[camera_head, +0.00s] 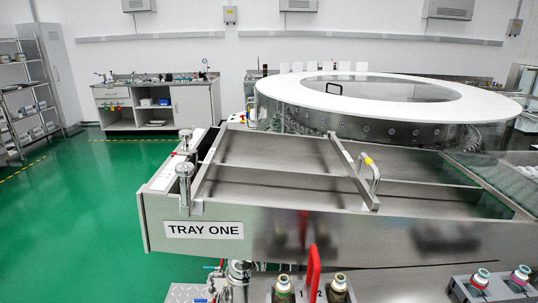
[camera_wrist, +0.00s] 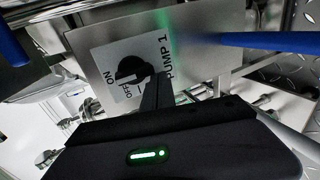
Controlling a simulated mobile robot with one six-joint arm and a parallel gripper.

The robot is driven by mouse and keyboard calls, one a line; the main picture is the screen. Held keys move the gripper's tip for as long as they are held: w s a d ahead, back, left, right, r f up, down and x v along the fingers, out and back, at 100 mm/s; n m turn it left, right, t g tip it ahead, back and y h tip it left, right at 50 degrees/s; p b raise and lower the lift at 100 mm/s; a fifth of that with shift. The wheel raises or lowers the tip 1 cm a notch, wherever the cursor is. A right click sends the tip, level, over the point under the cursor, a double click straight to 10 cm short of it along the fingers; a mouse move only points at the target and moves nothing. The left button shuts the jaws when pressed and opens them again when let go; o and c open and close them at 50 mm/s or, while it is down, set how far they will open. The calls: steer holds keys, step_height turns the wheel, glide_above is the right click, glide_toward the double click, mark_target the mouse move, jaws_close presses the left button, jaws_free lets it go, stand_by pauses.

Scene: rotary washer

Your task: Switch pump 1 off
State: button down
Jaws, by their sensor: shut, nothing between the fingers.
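In the wrist view, the pump 1 switch is a round black knob (camera_wrist: 130,70) on a light label plate (camera_wrist: 104,54) marked ON, OFF and PUMP 1. The ON mark is at the knob's left and OFF is below it. I cannot tell which mark the knob points to. My gripper (camera_wrist: 153,82) is shut and empty, its dark fingers ending right beside the knob's right side. I cannot tell whether they touch it. The fingers hide part of the plate. Neither the switch nor my gripper can be made out in the head view.
A metal panel (camera_wrist: 200,55) surrounds the plate. Blue bars stand at the left (camera_wrist: 10,42) and right (camera_wrist: 270,40), with pipes below. In the head view, the steel TRAY ONE trough (camera_head: 300,235) fills the front, with a red handle (camera_head: 313,272) and valves below. Green floor (camera_head: 60,220) is free at left.

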steer(key=shift+d+f, duration=0.2)
steer(key=shift+d, duration=0.05)
steer(key=shift+d, duration=0.1)
steer(key=shift+d+f, duration=0.15)
steer(key=shift+d, duration=0.15)
stand_by(0.3)
steer(key=shift+d+f, duration=0.15)
steer(key=shift+d, duration=0.6)
